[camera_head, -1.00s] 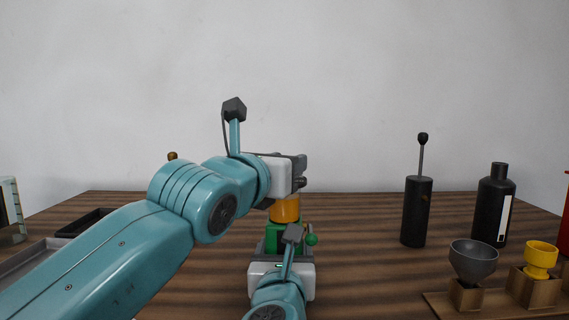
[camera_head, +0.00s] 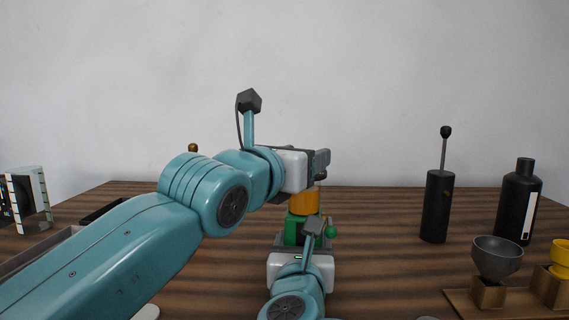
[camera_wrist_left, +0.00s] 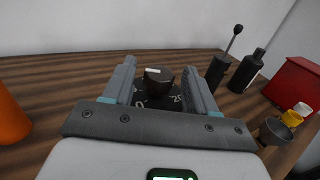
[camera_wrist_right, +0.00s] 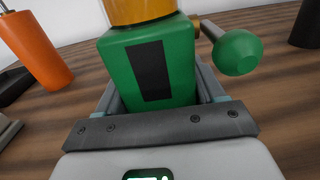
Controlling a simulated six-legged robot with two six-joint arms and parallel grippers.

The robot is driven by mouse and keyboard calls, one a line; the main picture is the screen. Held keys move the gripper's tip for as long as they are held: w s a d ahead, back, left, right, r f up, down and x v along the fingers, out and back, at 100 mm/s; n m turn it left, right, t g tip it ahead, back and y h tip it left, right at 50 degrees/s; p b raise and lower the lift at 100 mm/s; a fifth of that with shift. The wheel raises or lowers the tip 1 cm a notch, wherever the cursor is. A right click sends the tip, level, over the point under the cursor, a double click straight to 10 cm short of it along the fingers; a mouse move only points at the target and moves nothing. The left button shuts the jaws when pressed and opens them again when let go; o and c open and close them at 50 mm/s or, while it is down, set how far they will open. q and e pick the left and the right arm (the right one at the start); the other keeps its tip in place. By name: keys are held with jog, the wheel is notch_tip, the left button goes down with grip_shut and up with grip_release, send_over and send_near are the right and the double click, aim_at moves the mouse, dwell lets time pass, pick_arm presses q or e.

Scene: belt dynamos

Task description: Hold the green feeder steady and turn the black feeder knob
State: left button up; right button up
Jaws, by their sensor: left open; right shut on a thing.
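The green feeder (camera_head: 292,232) stands on the table with an orange-yellow section (camera_head: 305,202) above its green body. My right gripper (camera_wrist_right: 152,85) is shut on the green body, with a finger on each side, as the right wrist view shows. A green ball handle (camera_wrist_right: 237,52) sticks out at its right. My left gripper (camera_wrist_left: 160,85) is open above the feeder. The black knob (camera_wrist_left: 159,78), with a white mark, lies between its fingers over a dark dial with white figures. In the head view my left gripper (camera_head: 318,170) hides the knob.
At the right stand a black cylinder with a rod (camera_head: 434,205), a black bottle (camera_head: 517,200) and a grey funnel (camera_head: 497,258) on a wooden stand. An orange cylinder (camera_wrist_right: 36,50) and a dark tray (camera_head: 100,212) are at the left.

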pick_arm(q)
jog(key=v, duration=1)
jog(key=shift+s+a, duration=0.2)
jog(key=shift+s, duration=0.15)
jog(key=w+a+f+n+y, duration=0.2)
jog(key=a+f+n+y, duration=0.1)
jog(key=a+n+y, duration=0.15)
jog(key=s+d+r+t+y, duration=0.2)
jog(key=s+d+r+y, duration=0.1)
jog(key=d, duration=0.7)
jog(key=shift+n, duration=0.35)
jog(key=w, duration=1.1)
jog(key=shift+w+a, duration=0.15)
jog(key=shift+w, duration=0.2)
jog(key=shift+c, duration=0.3)
jog(key=c, duration=0.9)
